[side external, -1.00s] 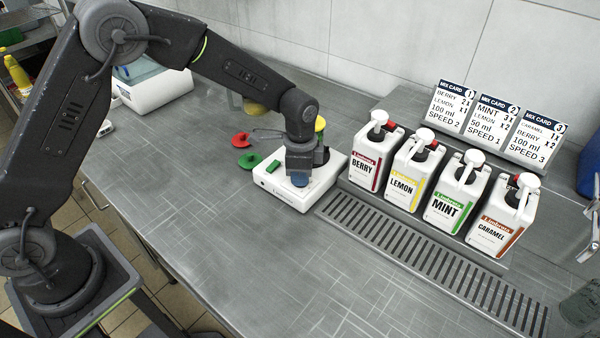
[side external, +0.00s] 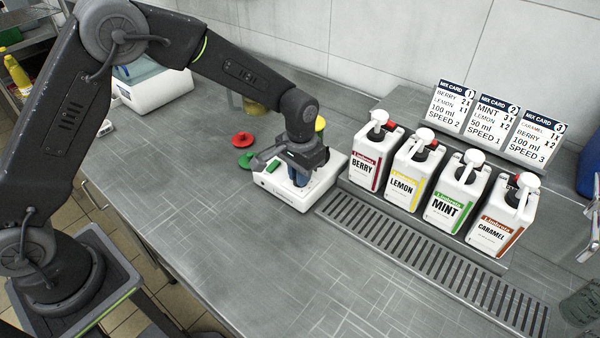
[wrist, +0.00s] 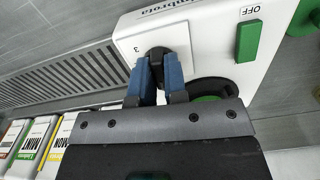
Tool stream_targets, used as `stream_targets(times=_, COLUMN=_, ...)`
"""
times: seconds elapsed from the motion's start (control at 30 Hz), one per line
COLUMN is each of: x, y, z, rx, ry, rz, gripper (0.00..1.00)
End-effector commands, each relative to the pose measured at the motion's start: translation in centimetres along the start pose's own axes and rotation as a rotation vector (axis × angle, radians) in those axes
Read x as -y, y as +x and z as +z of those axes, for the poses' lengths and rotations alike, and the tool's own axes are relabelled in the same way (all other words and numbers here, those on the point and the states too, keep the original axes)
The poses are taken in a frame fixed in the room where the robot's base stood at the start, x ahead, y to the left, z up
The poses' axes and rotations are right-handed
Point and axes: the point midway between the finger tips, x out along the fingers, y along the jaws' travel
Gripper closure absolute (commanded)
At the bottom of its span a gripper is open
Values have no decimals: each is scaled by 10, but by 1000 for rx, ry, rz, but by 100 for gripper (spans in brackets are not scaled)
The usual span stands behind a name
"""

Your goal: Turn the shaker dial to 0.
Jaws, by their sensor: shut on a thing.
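The shaker is a white box (side external: 268,200) on the steel bench, below my gripper (side external: 298,181) in the side view. In the wrist view its white top (wrist: 205,25) carries a black dial (wrist: 160,50) on a square plate with a printed 3 at its left edge. My gripper (wrist: 158,62) has its blue fingers shut on the dial, one on either side. The fingers and the hand cover the rest of the scale, so the 0 and the dial's pointer cannot be made out. A green switch (wrist: 247,40) sits beside the dial, near the word OFF.
Berry (side external: 364,166), lemon (side external: 404,176), mint (side external: 447,205) and caramel (side external: 492,228) pump jugs stand right of the shaker, behind a drain grate (side external: 430,255). The front bench is clear.

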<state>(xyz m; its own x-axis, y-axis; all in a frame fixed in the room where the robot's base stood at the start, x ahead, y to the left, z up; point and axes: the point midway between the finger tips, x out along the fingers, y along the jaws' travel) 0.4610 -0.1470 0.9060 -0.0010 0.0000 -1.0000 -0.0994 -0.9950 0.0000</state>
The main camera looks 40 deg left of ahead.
Motion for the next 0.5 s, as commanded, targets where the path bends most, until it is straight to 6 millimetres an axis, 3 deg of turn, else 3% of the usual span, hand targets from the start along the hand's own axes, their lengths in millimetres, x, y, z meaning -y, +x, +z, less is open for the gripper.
stream_targets(times=0.5, x=0, y=-1, z=-2, rx=-7, ry=-117, rz=2, gripper=100)
